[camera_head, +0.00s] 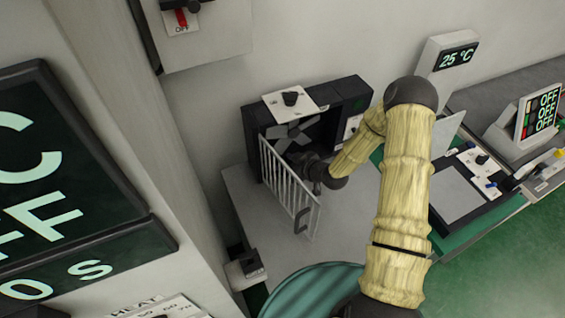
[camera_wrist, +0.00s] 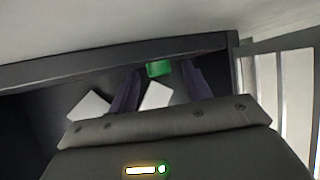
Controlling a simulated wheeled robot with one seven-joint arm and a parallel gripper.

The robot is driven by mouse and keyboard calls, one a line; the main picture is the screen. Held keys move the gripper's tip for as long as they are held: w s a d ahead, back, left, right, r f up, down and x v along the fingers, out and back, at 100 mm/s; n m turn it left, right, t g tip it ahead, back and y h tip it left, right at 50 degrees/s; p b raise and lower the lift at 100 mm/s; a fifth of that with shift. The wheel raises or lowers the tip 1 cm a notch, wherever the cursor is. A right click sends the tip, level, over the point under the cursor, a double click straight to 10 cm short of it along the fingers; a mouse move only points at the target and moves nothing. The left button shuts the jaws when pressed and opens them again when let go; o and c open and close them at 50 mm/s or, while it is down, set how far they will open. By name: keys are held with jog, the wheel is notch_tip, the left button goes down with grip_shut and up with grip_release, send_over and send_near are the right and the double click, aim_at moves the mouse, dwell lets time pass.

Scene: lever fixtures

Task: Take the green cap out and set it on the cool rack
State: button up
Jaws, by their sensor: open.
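The green cap (camera_wrist: 159,68) shows in the wrist view inside a dark housing, between and just beyond my two finger tips. My gripper (camera_wrist: 162,77) is open, and I see no contact with the cap. In the head view my gripper (camera_head: 308,168) reaches into the front of the black housing (camera_head: 347,92), past its barred white gate (camera_head: 287,185), which stands swung open. The cap is hidden in the head view. I cannot tell for sure which thing is the cool rack.
A grey fan-like wheel (camera_head: 290,135) sits inside the housing. The open gate also stands close at right in the wrist view (camera_wrist: 283,92). A round ribbed teal surface (camera_head: 312,292) is at the bottom. A 25 °C display (camera_head: 455,58) and switch panels stand right.

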jog(key=c, duration=1.1)
jog(key=shift+o, duration=0.2)
jog(key=shift+d+r, duration=0.1)
jog(key=shift+d, duration=0.05)
jog(key=shift+s+d+r+b, duration=0.1)
jog(key=shift+r+b, duration=0.1)
jog(key=shift+b, duration=0.3)
notch_tip(320, 180, up, 6)
jog(key=shift+b, duration=0.65)
jog(key=s+d+b, duration=0.1)
jog(key=s+d, duration=0.3)
jog(key=d, duration=0.4)
jog(key=s+d+b, duration=0.1)
jog(key=s+d, duration=0.4)
jog(key=d, duration=0.4)
jog(key=shift+s+d+r+b, duration=0.2)
jog(key=shift+b, duration=0.1)
